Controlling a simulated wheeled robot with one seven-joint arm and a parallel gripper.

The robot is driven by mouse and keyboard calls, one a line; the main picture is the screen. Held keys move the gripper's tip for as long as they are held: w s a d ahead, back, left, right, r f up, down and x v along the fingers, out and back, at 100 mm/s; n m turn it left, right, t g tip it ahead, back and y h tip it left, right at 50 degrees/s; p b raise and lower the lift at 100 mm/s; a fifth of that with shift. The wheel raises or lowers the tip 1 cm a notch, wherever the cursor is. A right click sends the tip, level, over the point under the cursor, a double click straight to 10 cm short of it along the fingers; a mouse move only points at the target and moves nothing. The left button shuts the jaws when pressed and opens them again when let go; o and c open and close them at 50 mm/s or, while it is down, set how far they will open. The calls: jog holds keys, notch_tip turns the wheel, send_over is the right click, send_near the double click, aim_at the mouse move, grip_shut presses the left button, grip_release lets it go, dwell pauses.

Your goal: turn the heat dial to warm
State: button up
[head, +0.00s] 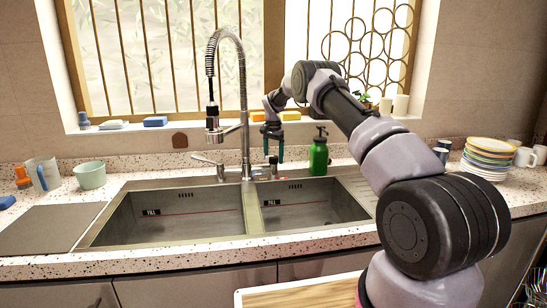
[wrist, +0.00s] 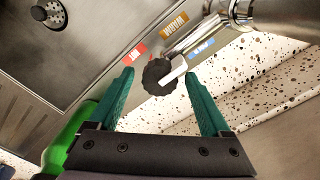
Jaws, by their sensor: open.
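The heat dial (wrist: 156,73) is a dark, ridged knob in the wrist view. A pale pointer on it slants up and right, toward the blue label (wrist: 200,48). A red label (wrist: 133,52) lies to its upper left, and an orange label reading WARM (wrist: 174,24) lies above it. My gripper (wrist: 158,76) is open, its teal fingers on either side of the dial with gaps showing. Whether the fingertips reach down to the dial's height is unclear. In the head view my gripper (head: 273,157) points down behind the sink, at the dial, which is mostly hidden.
The metal faucet (head: 245,130) stands just left of my gripper. A green soap bottle (head: 319,155) stands close on the right. The double sink (head: 180,217) lies in front and is empty. Stacked plates (head: 489,152) are at the far right.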

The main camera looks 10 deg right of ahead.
grip_shut()
jog(key=shift+n, duration=0.4)
jog(key=n, duration=0.3)
jog(key=shift+n, duration=0.3)
jog(key=n, duration=0.4)
jog(key=shift+n, duration=0.3)
grip_release()
jog(key=shift+r, duration=0.1)
